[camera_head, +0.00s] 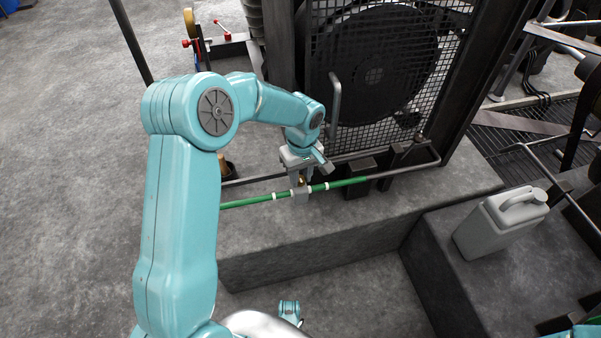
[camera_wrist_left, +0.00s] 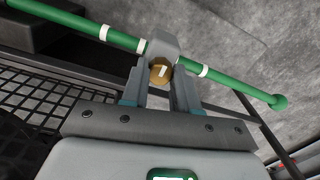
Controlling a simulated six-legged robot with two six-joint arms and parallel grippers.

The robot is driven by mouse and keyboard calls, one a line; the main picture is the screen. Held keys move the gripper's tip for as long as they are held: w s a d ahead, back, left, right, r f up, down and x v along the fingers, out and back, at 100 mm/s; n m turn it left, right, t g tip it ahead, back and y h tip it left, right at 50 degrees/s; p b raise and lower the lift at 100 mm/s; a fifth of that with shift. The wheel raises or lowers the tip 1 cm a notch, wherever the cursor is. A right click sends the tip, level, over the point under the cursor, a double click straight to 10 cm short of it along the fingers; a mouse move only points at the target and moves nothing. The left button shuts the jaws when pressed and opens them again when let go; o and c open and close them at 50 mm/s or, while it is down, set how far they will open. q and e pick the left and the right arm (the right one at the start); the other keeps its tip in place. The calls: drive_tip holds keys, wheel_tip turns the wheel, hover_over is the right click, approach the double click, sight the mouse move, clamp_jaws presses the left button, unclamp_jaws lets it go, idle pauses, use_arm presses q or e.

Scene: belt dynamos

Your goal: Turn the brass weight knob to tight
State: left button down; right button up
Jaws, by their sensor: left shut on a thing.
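The brass weight knob (camera_wrist_left: 161,71) faces the left wrist camera, with a short pale mark on its face. It sits on a grey sliding weight (camera_wrist_left: 163,46) on a green bar (camera_wrist_left: 75,21) with white bands. My left gripper (camera_head: 300,180) reaches down to the bar in the head view, where the weight (camera_head: 300,196) shows just below it. In the left wrist view its two fingers stand on either side of the knob, shut on it. In the head view the jaws mostly hide the knob. My right gripper is not in view.
A black mesh guard (camera_head: 385,65) with a large dark wheel behind it stands just beyond the bar. A grey upright handle (camera_head: 334,98) rises close to my left wrist. A grey jug (camera_head: 500,222) stands on a dark ledge at right. Open floor (camera_head: 70,180) lies at left.

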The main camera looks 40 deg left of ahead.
sight(302, 177)
use_arm(q)
drive_tip(key=c, duration=0.9)
unclamp_jaws()
drive_tip(key=shift+o, duration=0.2)
wheel_tip(302, 177, up, 16)
drive_tip(key=p, duration=0.5)
drive_tip(key=shift+w+r, duration=0.2)
drive_tip(key=shift+w, duration=0.15)
